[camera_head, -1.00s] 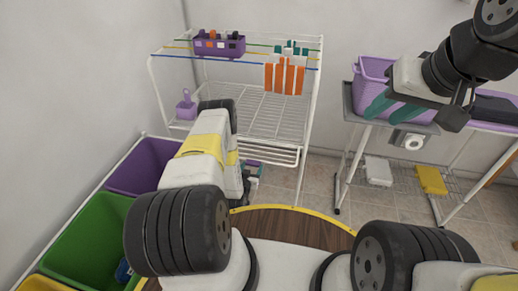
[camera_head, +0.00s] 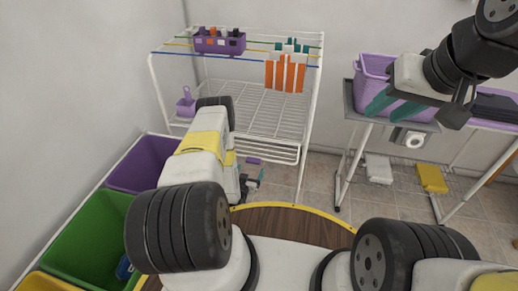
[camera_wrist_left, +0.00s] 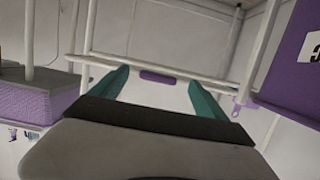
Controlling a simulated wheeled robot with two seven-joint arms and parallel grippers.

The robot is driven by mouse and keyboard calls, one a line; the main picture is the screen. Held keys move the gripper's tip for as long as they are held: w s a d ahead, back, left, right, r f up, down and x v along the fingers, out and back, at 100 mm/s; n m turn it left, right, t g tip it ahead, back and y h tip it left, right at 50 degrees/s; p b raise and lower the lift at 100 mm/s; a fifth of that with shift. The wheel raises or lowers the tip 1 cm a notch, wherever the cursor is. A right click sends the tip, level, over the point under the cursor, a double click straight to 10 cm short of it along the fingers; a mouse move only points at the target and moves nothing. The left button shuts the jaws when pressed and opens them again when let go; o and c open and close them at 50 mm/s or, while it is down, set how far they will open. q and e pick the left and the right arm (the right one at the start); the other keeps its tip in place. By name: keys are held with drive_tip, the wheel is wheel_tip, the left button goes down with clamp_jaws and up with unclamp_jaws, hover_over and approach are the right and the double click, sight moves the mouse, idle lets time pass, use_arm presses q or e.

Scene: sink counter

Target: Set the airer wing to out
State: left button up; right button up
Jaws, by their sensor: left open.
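The airer (camera_head: 262,110) is a white wire rack against the back wall in the head view. A small purple grip (camera_head: 253,161) shows below its front bars, probably on the wing. In the left wrist view the purple grip (camera_wrist_left: 157,77) lies along a white bar, seen between my teal fingertips. My left gripper (camera_wrist_left: 160,87) is open and empty; I cannot tell whether its fingers touch the bar. In the head view my left gripper (camera_head: 254,182) is small and partly hidden by my arm. My right gripper (camera_head: 384,108) is open and empty before the right-hand table.
Purple (camera_head: 140,165) and green (camera_head: 92,235) bins stand at left. A purple basket (camera_head: 372,72) stands on a grey table (camera_head: 350,105) at right. Tiled floor (camera_head: 318,175) shows between.

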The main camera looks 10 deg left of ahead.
use_arm(q)
drive_tip(key=v, duration=0.3)
drive_tip(key=shift+s, duration=0.35)
drive_tip(key=shift+d, duration=0.1)
idle(1.2)
